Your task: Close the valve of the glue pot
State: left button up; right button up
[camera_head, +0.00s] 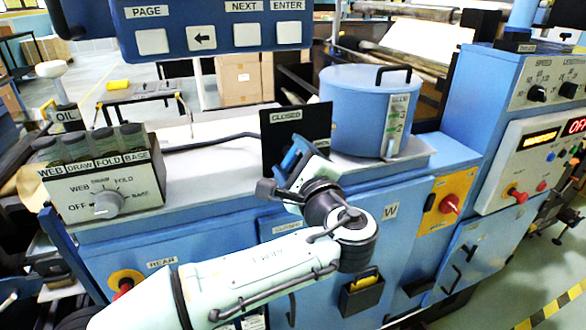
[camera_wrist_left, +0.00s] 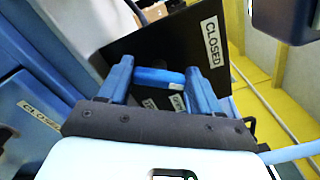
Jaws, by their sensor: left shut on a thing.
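The glue pot (camera_head: 362,108) is a blue drum with a black lid handle, standing on the grey deck. A black plate (camera_head: 282,116) marked CLOSED stands just left of it; the plate also shows in the wrist view (camera_wrist_left: 180,40). My left gripper (camera_head: 294,156) is in front of the plate's lower part. In the wrist view, its blue fingers (camera_wrist_left: 158,70) are shut on a short blue handle (camera_wrist_left: 158,79), which seems to be the valve's handle. In the head view my gripper hides the handle and the valve body. My right gripper is out of view.
A selector box (camera_head: 105,185) with a knob stands on the deck at left. A blue button panel (camera_head: 215,28) hangs above. A control console (camera_head: 530,140) is at right.

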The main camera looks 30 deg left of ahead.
pick_arm(q)
jog(key=n+b, duration=0.3)
jog(key=n, duration=0.1)
jog(key=shift+f, duration=0.25)
jog(key=shift+n+b, duration=0.65)
jog(key=shift+n, duration=0.65)
jog(key=shift+r, duration=0.1)
jog(key=o, duration=1.1)
jog(key=shift+c, duration=0.2)
jog(key=shift+s, duration=0.1)
jog(key=v, duration=1.3)
jog(key=shift+d, duration=0.1)
